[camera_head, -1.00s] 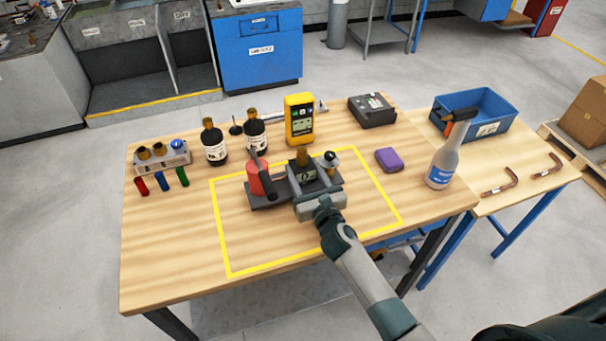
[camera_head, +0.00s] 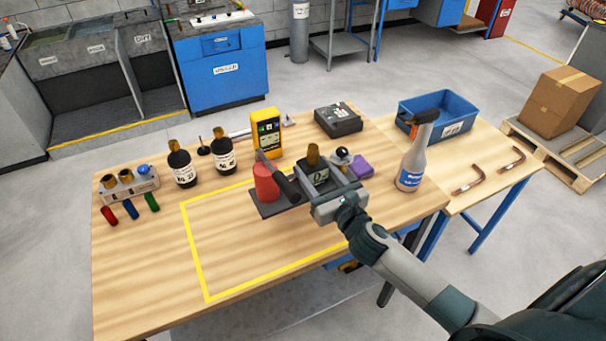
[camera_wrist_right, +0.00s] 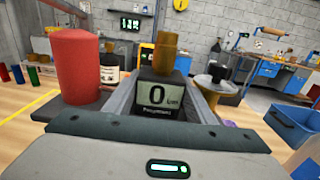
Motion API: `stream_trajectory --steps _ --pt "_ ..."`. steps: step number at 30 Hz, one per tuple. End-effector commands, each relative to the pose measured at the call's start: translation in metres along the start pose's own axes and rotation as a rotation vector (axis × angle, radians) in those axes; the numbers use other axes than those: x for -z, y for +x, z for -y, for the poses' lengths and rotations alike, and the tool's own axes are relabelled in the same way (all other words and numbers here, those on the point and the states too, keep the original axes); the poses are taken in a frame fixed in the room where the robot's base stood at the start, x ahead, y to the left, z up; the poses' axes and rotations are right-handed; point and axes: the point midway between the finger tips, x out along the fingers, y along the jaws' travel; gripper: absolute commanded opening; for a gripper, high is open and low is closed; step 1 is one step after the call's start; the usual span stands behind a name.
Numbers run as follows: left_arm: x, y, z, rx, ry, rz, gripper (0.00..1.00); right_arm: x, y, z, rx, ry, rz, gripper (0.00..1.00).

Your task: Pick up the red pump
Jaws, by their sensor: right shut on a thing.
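The red pump (camera_head: 266,183) has a red cylinder, a black handle, and a dark base plate carrying a gauge block with a brass fitting on top. My right gripper (camera_head: 323,188) is shut on the gauge block, one finger on each side. In the right wrist view the block's display (camera_wrist_right: 156,97) reads 0 between the fingers, and the red cylinder (camera_wrist_right: 75,65) stands upright at left. The pump looks upright and seems to be raised off the table, though the gap under it is hard to judge. My left gripper is not in view.
The table (camera_head: 140,255) has a yellow outlined area (camera_head: 196,250) with bare wood inside. A purple block (camera_head: 362,167) is just behind the pump, a spray bottle (camera_head: 414,160) to its right. A yellow meter (camera_head: 266,133) and dark bottles (camera_head: 181,166) stand behind. A blue bin (camera_head: 457,112) is at right.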

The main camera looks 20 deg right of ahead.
Motion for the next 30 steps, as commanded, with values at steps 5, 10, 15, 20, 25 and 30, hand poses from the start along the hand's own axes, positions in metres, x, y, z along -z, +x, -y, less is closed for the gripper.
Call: stream_trajectory --steps 5,10,15,20,25,30 --pt "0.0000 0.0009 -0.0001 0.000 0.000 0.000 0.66 -0.0106 -0.0044 0.0055 -0.003 0.003 0.010 0.00" --pt "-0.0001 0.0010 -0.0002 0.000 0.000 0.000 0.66 -0.0126 -0.0057 0.0070 -0.003 0.003 0.011 0.00" --pt "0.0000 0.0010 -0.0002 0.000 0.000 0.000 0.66 -0.0127 -0.0058 0.0071 -0.003 0.003 0.011 0.00" --pt "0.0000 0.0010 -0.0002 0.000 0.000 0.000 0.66 -0.0126 -0.0057 0.0070 -0.003 0.003 0.011 0.00" --pt "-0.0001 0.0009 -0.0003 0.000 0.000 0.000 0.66 -0.0126 -0.0056 0.0069 -0.004 0.003 0.011 0.00" --pt "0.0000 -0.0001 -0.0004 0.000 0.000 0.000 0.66 -0.0128 -0.0039 0.0049 -0.003 0.004 0.011 0.00"
